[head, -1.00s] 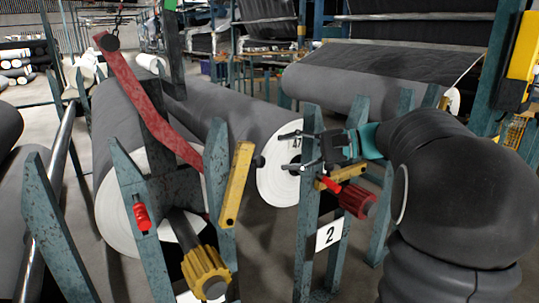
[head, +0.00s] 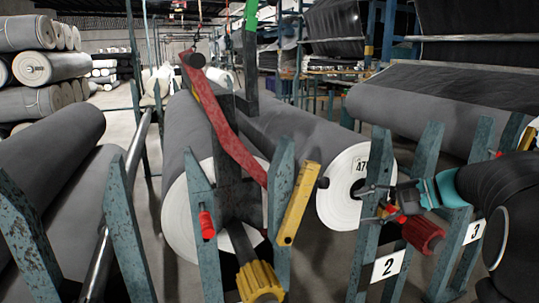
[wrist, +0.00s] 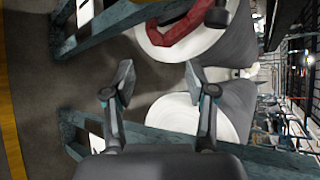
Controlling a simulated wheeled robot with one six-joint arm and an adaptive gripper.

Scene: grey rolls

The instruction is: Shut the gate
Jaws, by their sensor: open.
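No part is marked as the gate, and I cannot tell for certain which one it is. A yellow bar (head: 297,203) stands tilted, nearly upright, beside the right post of the left roll's teal stand (head: 205,225). A long red bar (head: 225,120) slants down from a chain to that stand; a red curved part (wrist: 185,35) shows at the top of the wrist view. My gripper (head: 368,205) is open, beside stand 2 in front of the right roll's white end. In the wrist view, my gripper (wrist: 158,82) has apart fingertips with nothing between them.
The left grey roll (head: 180,110) and right grey roll (head: 355,175) lie on teal stands. A yellow knob (head: 258,282) and red knob (head: 422,234) stick out in front. A sign reading 2 (head: 388,264) marks one stand. Teal posts and a metal bar (head: 120,205) stand at left.

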